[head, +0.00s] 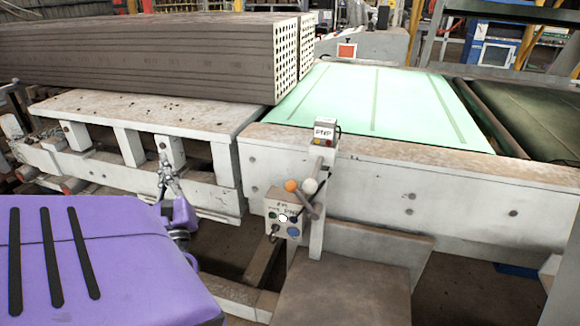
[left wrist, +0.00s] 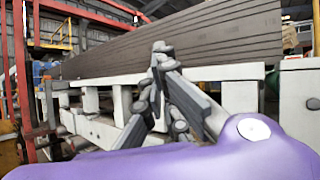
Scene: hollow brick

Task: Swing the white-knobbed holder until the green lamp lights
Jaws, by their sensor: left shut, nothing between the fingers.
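The white knob (head: 310,186) sits on a dark holder (head: 314,208) at a post on the front of the conveyor frame, in the head view. An orange knob (head: 291,186) is just left of it. Below and behind them is a grey control box (head: 270,205) with several small round buttons or lamps. One looks green (head: 272,215); I cannot tell whether it is lit. My left gripper (head: 165,160) is shut and empty, pointing up, well left of the knobs and apart from them. It also shows in the left wrist view (left wrist: 161,50). My right gripper is out of view.
A small labelled box (head: 326,132) tops the post at the edge of the pale green belt (head: 350,100). A stack of long hollow bricks (head: 150,55) lies on the white frame (head: 215,112) beyond my left gripper. A brown plate (head: 345,290) is below the control box.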

